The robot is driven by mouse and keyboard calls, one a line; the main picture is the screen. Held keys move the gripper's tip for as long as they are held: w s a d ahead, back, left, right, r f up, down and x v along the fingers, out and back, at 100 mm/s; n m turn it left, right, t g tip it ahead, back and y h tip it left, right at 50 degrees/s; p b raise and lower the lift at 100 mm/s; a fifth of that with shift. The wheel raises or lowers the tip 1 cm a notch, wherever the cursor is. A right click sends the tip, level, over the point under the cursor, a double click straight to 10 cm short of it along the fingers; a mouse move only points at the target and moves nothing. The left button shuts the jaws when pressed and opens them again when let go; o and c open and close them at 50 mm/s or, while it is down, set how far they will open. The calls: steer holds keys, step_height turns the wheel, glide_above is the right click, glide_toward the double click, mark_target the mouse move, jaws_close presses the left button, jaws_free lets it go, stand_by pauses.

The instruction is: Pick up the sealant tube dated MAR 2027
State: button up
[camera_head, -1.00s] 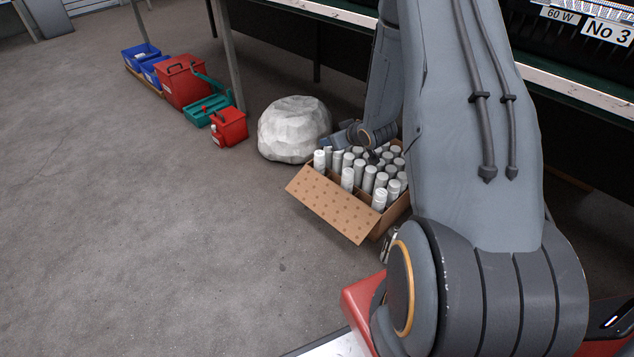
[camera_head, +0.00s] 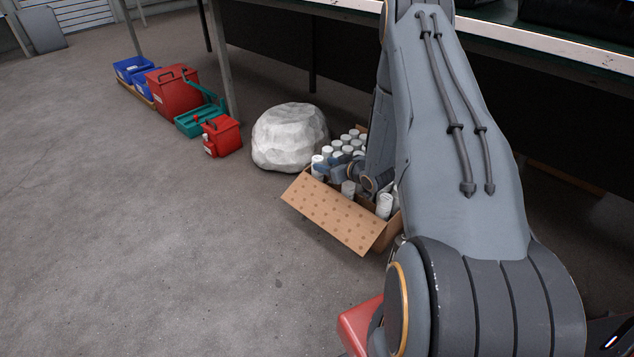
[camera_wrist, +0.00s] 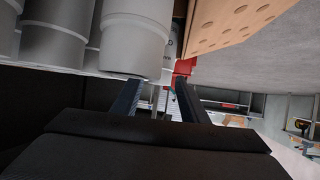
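Several white-grey sealant tubes (camera_head: 349,187) stand upright in an open cardboard box (camera_head: 338,212) on the floor. No date is readable on any of them. My gripper (camera_head: 331,168) is low over the left part of the box and covers some tubes in the head view. In the wrist view, my gripper (camera_wrist: 157,97) has its two fingers apart, with background visible between them. A large pale tube (camera_wrist: 136,40) is just past the fingertips, and I cannot tell if they touch it. More tubes (camera_wrist: 57,35) stand to its left.
The box's dotted flap (camera_wrist: 235,22) slopes outward beside the tubes. A white rock-like lump (camera_head: 290,138) lies behind the box's left side. A workbench (camera_head: 560,52) overhangs behind. Red cases (camera_head: 222,136) and blue bins (camera_head: 131,67) stand farther left. The floor in front is clear.

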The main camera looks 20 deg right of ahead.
mark_target(318, 158)
steer(key=b+x, duration=0.2)
steer(key=x, duration=0.1)
steer(key=shift+w+a+f, duration=0.1)
steer(key=shift+w+f, duration=0.15)
steer(key=shift+f, duration=0.1)
jaws_close()
steer(key=shift+r, duration=0.1)
steer(key=shift+r, duration=0.1)
